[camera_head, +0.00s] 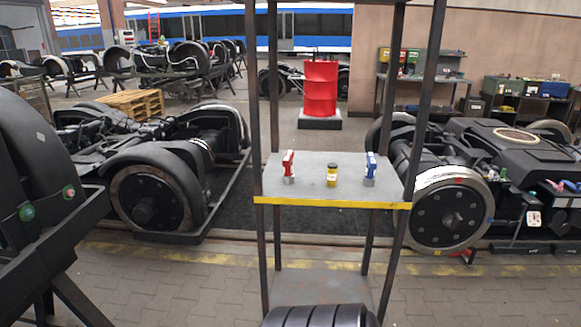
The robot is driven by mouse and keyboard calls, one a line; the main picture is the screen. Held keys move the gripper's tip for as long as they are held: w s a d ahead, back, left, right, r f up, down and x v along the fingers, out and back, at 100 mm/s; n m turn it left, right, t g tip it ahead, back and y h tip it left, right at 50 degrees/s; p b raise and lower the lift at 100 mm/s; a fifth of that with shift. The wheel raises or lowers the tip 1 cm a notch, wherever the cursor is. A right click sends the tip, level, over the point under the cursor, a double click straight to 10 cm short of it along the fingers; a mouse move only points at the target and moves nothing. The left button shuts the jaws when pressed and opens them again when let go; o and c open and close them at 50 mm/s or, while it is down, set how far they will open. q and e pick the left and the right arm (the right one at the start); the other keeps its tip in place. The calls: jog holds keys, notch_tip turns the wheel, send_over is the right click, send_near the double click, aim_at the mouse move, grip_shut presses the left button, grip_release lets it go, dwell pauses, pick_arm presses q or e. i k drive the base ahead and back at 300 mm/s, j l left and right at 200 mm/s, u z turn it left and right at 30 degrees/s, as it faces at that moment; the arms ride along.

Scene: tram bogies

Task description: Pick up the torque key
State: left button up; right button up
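A small shelf rack stands in front of me, with a grey shelf (262,200) edged in yellow. Three small items stand upright on it. At the left is a red tool-like item with a pale lower end (288,167). At the right is a blue and white tool-like item (370,169). I cannot tell for sure which item is the torque key; the red and blue ones are similar in shape. Neither of my grippers is in view.
Dark rack posts (257,100) frame the shelf. A bogie (150,190) stands at the left, another (440,205) at the right. A red drum (320,88) and a wooden pallet (133,103) are farther back. Paved floor (180,285) is free in front.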

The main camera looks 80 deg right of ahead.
aim_at(369, 179)
jog(key=z, duration=3.05)
